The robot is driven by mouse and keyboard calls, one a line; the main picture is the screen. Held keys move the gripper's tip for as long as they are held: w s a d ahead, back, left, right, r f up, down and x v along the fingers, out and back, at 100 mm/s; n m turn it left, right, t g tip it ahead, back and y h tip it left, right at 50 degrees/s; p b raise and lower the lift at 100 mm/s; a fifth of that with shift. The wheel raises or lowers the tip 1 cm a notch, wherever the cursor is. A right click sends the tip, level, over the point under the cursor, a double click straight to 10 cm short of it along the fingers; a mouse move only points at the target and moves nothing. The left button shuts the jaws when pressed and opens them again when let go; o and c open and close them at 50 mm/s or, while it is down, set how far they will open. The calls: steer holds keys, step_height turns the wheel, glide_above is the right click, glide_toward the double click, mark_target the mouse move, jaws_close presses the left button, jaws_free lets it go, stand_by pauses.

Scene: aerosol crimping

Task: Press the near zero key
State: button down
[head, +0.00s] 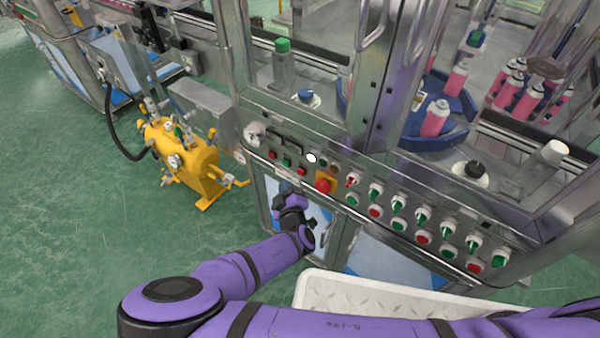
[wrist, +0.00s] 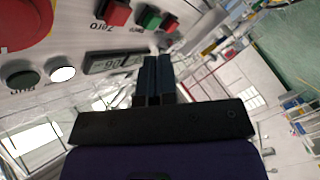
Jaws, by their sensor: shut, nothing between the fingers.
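A red key (wrist: 116,12) with the label "Zero" beside it is at the top of the wrist view. It appears to be the red key (head: 302,171) closest to the emergency stop in the head view. A green key (wrist: 151,18) is beside it, and another red key (head: 272,154) is at the row's left end. My gripper (wrist: 158,60) is shut and empty, its fingertips in front of the panel by a small display (wrist: 104,63). In the head view my gripper (head: 292,203) is just below the key row, apart from the keys. Contact cannot be told.
The big red emergency stop (head: 324,186) is just right of the keys. A white button (head: 311,158) is above them. Several green and red knobs (head: 397,208) continue rightward. A yellow pump unit (head: 185,160) stands left. Green floor (head: 90,220) is clear.

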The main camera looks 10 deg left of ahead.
steer(key=shift+s+a, duration=0.2)
steer(key=shift+s, duration=0.3)
steer(key=shift+s+a, duration=0.2)
steer(key=shift+s, duration=0.3)
steer(key=shift+s, duration=0.1)
